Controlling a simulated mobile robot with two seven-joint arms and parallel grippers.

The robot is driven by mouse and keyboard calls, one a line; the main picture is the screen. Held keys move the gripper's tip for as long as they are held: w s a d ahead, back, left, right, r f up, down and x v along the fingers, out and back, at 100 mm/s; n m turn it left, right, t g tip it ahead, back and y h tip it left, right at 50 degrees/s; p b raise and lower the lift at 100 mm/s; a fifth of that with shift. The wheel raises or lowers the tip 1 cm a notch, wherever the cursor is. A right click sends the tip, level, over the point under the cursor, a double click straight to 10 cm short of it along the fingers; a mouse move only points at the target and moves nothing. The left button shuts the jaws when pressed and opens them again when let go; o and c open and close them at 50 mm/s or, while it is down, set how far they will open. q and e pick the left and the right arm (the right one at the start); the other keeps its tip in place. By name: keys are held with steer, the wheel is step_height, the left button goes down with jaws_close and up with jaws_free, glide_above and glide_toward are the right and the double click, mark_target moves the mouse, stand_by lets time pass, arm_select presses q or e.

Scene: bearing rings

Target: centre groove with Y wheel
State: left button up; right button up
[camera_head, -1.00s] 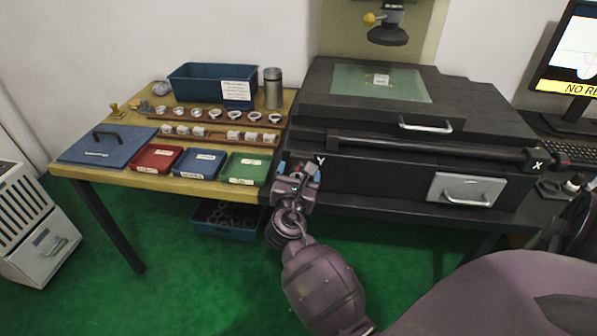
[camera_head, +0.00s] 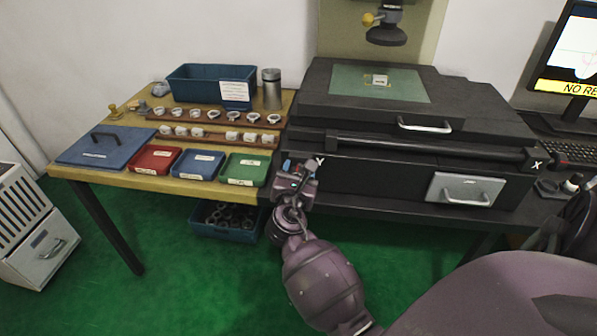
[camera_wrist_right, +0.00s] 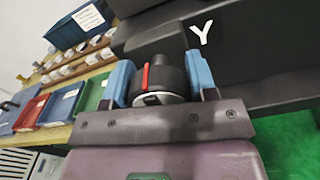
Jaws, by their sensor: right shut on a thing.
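My right gripper (camera_head: 298,168) is at the front left corner of the black measuring machine (camera_head: 340,172), by the white letter Y. In the right wrist view its blue-tipped fingers (camera_wrist_right: 159,82) are shut on the black Y wheel (camera_wrist_right: 172,78), which has a red mark. The letter Y (camera_wrist_right: 201,34) stands just beyond. A small pale part (camera_head: 380,79) lies on the machine's green glass stage (camera_head: 345,82). The monitor (camera_head: 567,60) at the right edge shows a curve and a yellow bar with cut-off text. My left gripper is not in view.
On the wooden table at left are a row of rings (camera_head: 212,114), red, blue and green trays (camera_head: 243,169), a blue bin (camera_head: 196,79) and a metal cylinder (camera_head: 271,88). The X wheel (camera_head: 532,160) is at the machine's right end. Green floor is open in front.

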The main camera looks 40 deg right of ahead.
steer(key=shift+m, duration=0.3)
steer(key=m, duration=0.7)
steer(key=shift+f+m+b, duration=0.1)
steer(key=shift+m+b, duration=0.3)
steer(key=shift+m, duration=0.7)
steer(key=o, duration=0.9)
steer(key=shift+o, duration=0.2)
